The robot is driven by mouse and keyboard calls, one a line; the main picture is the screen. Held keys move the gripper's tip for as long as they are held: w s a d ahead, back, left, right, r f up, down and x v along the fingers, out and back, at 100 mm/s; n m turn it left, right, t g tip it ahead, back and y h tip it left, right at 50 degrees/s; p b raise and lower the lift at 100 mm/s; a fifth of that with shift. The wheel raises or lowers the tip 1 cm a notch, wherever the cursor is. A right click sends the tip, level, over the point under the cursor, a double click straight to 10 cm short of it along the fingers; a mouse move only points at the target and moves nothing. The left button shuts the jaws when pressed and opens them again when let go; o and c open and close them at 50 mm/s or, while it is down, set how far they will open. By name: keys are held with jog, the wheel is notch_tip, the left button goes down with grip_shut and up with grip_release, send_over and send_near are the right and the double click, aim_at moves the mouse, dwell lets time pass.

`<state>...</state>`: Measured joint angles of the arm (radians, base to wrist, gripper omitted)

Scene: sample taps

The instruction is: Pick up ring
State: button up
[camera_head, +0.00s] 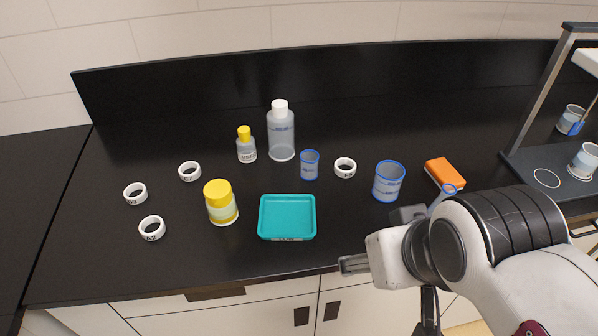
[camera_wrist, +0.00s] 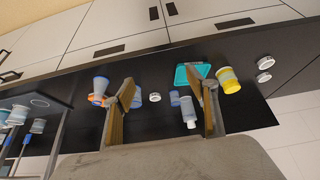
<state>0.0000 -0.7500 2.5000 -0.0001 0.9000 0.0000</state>
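Several white rings with dark markings lie flat on the black counter in the head view. One ring (camera_head: 345,167) is alone right of centre, between two blue-rimmed cups. The others are at the left: an upper ring (camera_head: 189,171), a far-left ring (camera_head: 135,193) and a lower ring (camera_head: 152,227). My gripper (camera_head: 350,265) is near the counter's front edge, apart from every ring. In the wrist view my gripper (camera_wrist: 163,100) is open and empty, with a white ring (camera_wrist: 155,97) seen between its fingers in the distance. Two more rings (camera_wrist: 265,63) (camera_wrist: 264,77) show at right.
A teal tray (camera_head: 287,238) is at the front centre. A yellow-lidded jar (camera_head: 222,211), a small bottle (camera_head: 246,151), a larger bottle (camera_head: 281,135), a small cup (camera_head: 309,166), a larger cup (camera_head: 388,184) and an orange block (camera_head: 444,173) stand around. A framed stand (camera_head: 540,150) is at right.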

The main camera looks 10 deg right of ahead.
dwell(0.3)
jog(key=w+a+f+n+g, duration=0.1)
jog(key=w+a+f+n, duration=0.2)
jog(key=w+a, duration=0.3)
jog(key=w+a+f+n+g+y, duration=0.1)
jog(key=w+a+f+n, duration=0.2)
jog(key=a, duration=1.3)
jog(key=w+a+f+n+g+y, duration=0.1)
jog(key=w+a+f+n+g, duration=0.1)
jog(key=w+a+f, duration=0.5)
jog(key=shift+w+a+n, duration=0.5)
jog(key=shift+w+a, duration=1.6)
jog(key=shift+a, duration=0.3)
jog(key=w+a, duration=0.2)
jog(key=a, duration=0.1)
jog(key=shift+w+f+n+y, duration=0.1)
jog(key=shift+w+n+y, duration=0.1)
jog(key=shift+n+y, duration=0.15)
jog(key=shift+n+t+y, duration=0.55)
jog(key=shift+t, duration=0.05)
jog(key=w+a+r, duration=0.2)
jog(key=shift+w+a+r, duration=0.1)
jog(key=shift+w+r, duration=0.2)
jog(key=shift+w, duration=0.1)
jog(key=shift+f, duration=0.1)
jog(key=shift+x, duration=1.2)
